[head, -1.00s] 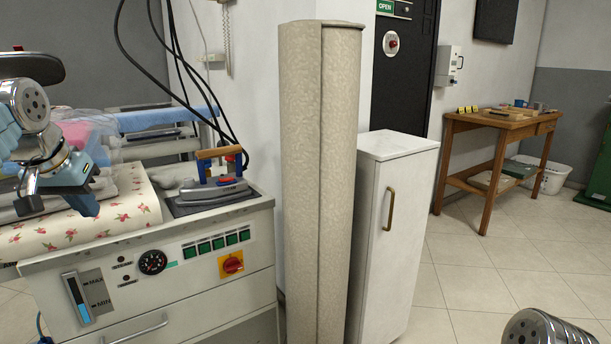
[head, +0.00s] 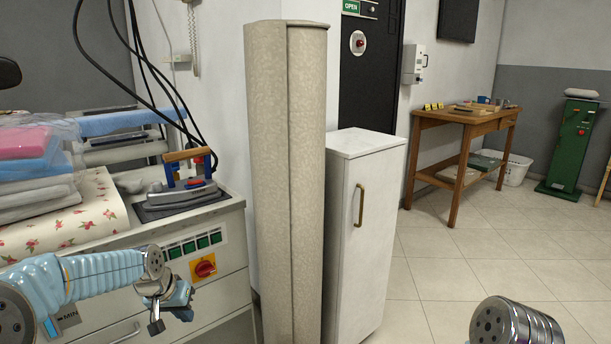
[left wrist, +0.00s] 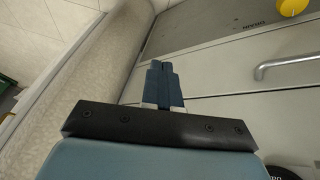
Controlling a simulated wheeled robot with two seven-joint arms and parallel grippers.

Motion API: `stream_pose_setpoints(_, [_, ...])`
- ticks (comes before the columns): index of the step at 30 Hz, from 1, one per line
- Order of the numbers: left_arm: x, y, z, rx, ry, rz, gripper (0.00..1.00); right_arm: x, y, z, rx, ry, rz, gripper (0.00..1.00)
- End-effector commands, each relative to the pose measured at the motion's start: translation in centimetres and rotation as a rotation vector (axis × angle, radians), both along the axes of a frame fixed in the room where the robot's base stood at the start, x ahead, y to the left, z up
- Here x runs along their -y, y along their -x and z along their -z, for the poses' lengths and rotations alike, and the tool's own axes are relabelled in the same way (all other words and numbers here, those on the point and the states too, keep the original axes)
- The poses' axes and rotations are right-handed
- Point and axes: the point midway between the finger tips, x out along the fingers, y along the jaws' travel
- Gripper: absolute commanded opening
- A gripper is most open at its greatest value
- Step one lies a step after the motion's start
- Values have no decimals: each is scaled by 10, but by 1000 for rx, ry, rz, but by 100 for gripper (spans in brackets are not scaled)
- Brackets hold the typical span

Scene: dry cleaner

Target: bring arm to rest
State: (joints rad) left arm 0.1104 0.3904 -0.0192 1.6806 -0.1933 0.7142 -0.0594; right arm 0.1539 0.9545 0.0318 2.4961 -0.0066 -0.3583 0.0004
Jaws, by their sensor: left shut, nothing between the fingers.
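My left arm comes in from the left in the head view, with its gripper (head: 172,302) low in front of the ironing station's cabinet. In the left wrist view the two blue fingers of my left gripper (left wrist: 162,84) are together with nothing between them. Behind them are the grey cabinet front (left wrist: 200,85) and its handle (left wrist: 290,66). A rounded metal part of my right arm (head: 515,322) shows at the bottom right of the head view. My right gripper is out of view.
The ironing station holds an iron (head: 180,190), a flowered cloth (head: 70,225) and bagged folded laundry (head: 35,160). A tall beige roll (head: 290,180) and a white cabinet (head: 365,230) stand to its right. A wooden table (head: 465,125) stands farther back. The tiled floor (head: 430,270) at right is open.

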Motion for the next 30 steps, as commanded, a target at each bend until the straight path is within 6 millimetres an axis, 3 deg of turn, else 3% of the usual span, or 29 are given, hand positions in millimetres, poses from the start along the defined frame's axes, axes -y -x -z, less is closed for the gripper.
stream_pose_setpoints(1, [19, 8, 38, -32, 24, 13, 0, 0, 0, 0, 0, 0, 0, 43])
stream_pose_setpoints(6, [78, 50, 146, -104, 108, 21, 0, 0, 0, 0, 0, 0, 0, 43])
stream_pose_setpoints(9, [111, 93, 201, -155, 153, 11, 0, 0, 0, 0, 0, 0, 0, 43])
stream_pose_setpoints(13, [147, 162, 256, -224, 200, -14, 0, 0, 0, 0, 0, 0, 0, 43])
stream_pose_setpoints(18, [174, 239, 290, -292, 231, -48, 0, 0, 0, 0, 0, 0, 0, 43])
stream_pose_setpoints(21, [180, 265, 296, -313, 237, -63, 0, 0, 0, 0, 0, 0, 0, 43])
stream_pose_setpoints(24, [183, 276, 298, -320, 239, -70, 0, 0, 0, 0, 0, 0, 0, 43])
stream_pose_setpoints(30, [183, 277, 298, -319, 238, -71, 0, 0, 0, 0, 0, 0, 0, 43])
